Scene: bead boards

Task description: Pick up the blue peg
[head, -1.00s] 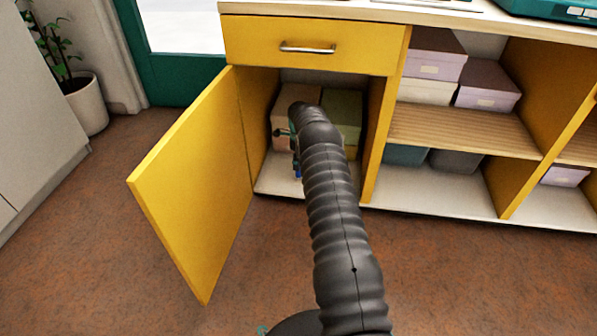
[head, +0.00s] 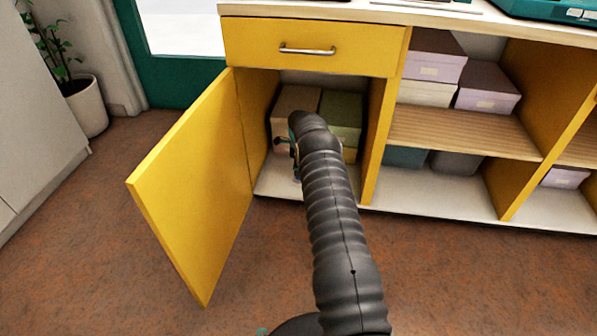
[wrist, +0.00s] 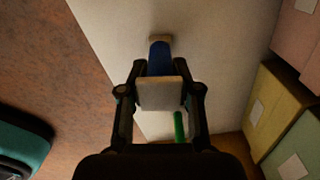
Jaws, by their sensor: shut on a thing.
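My gripper (wrist: 160,68) is shut on the blue peg (wrist: 159,57), which shows as a dark blue piece between the near grey fingertip and a pale block beyond it in the wrist view. The near fingertip hides part of the peg. A green peg (wrist: 179,126) shows below, partly behind the gripper. In the head view my arm reaches into the open yellow cupboard and hides most of the gripper.
The yellow door (head: 195,185) stands open at the left of the cupboard. A tan box (head: 290,105) and a green box (head: 343,112) stand at the back. The pale cupboard floor (head: 272,182) is close below. A yellow divider (head: 381,130) bounds the right.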

